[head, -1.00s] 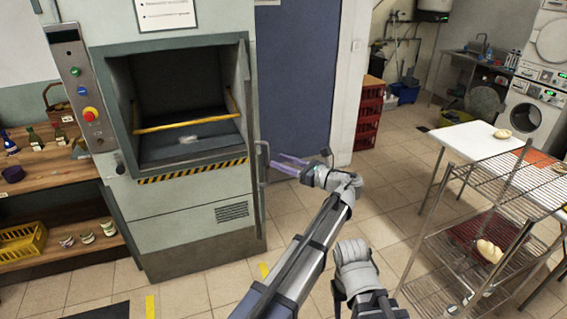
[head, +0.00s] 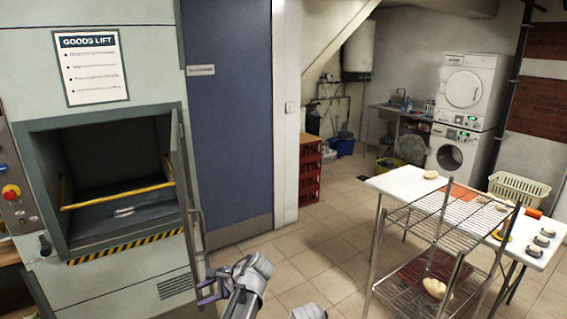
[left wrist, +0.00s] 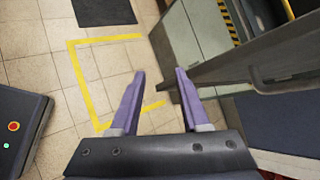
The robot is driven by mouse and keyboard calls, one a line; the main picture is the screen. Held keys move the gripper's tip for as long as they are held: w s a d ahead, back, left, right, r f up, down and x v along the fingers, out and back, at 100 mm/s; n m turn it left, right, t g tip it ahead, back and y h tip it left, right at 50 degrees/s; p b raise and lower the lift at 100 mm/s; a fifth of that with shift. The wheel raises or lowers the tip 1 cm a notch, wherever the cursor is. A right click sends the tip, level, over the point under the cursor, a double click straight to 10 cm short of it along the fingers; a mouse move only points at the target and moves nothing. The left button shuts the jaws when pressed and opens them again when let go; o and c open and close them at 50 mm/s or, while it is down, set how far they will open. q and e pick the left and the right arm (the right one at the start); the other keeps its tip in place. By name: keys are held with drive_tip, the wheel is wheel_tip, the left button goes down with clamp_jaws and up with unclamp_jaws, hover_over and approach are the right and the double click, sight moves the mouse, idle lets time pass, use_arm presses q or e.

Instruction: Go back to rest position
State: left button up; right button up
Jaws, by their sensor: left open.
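My left gripper (head: 208,288) is low in the head view, beside the open door (head: 188,190) of the goods lift. Its purple fingers are open. In the left wrist view the fingers (left wrist: 159,74) are apart with nothing between them. They point over the tiled floor, with the lift door's edge and handle close on the right. My right gripper is not in view; only a grey part of my own arm shows at the bottom edge of the head view.
The goods lift (head: 110,288) has a yellow bar across its opening and a small pale item (head: 123,212) inside. A wire rack (head: 385,222) and a white table (head: 396,182) stand at right. Yellow floor tape (left wrist: 84,85) marks the floor. Tiled floor lies open between.

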use_arm(q)
drive_tip(key=s+d+f+n+g+h, duration=0.1)
drive_tip(key=s+d+f+n+h, duration=0.1)
drive_tip(key=s+f+n+h, duration=0.55)
drive_tip(key=s+d+g+h, duration=0.1)
drive_tip(key=s+d, duration=1.1)
drive_tip(key=d, duration=0.4)
drive_tip(key=shift+f+n+g, duration=0.15)
drive_tip(key=shift+n+g, duration=0.15)
drive_tip(key=shift+n, duration=0.15)
drive_tip(key=shift+s, duration=0.1)
